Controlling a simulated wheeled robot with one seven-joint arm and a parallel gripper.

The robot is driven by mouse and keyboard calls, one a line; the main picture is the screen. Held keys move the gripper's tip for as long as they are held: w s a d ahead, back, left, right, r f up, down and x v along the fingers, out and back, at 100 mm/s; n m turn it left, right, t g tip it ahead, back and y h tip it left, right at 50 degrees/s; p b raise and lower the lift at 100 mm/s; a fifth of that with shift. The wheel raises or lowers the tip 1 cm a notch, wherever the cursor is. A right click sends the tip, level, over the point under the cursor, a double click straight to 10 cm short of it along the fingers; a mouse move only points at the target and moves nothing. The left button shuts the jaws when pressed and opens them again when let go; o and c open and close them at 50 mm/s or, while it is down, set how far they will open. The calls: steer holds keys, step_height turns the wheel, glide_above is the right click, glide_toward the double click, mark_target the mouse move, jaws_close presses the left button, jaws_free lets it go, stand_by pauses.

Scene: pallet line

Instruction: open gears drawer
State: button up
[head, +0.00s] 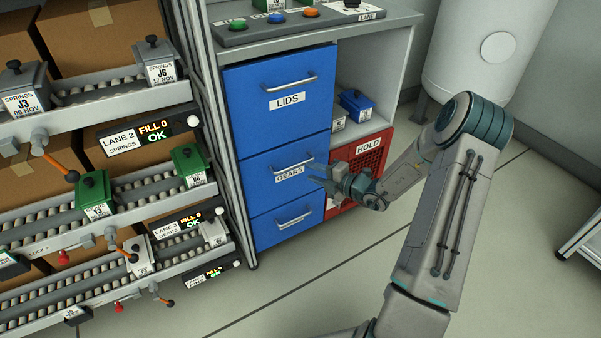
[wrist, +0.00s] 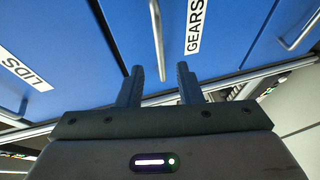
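The gears drawer (head: 260,187) is the blue middle drawer of the cabinet, under the drawer labelled LIDS. It looks closed, flush with its neighbours. Its metal handle (head: 294,166) is a horizontal bar above the GEARS label. My gripper (head: 318,178) is in front of the right part of this drawer, by the handle's right end. In the wrist view my gripper (wrist: 161,78) has its two fingers apart with nothing between them. The gears handle (wrist: 157,40) lies just beyond the fingertips, roughly in line with the gap. I cannot tell whether a finger touches it.
The LIDS drawer (head: 277,100) is above and another blue drawer (head: 285,222) below, both closed. A red HOLD crate (head: 372,155) stands right of the drawers, close to my wrist. Roller lanes (head: 110,200) are at left. The floor in front is clear.

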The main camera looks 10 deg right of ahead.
steer(key=shift+b+x, duration=0.65)
steer(key=shift+x, duration=2.1)
jaws_close()
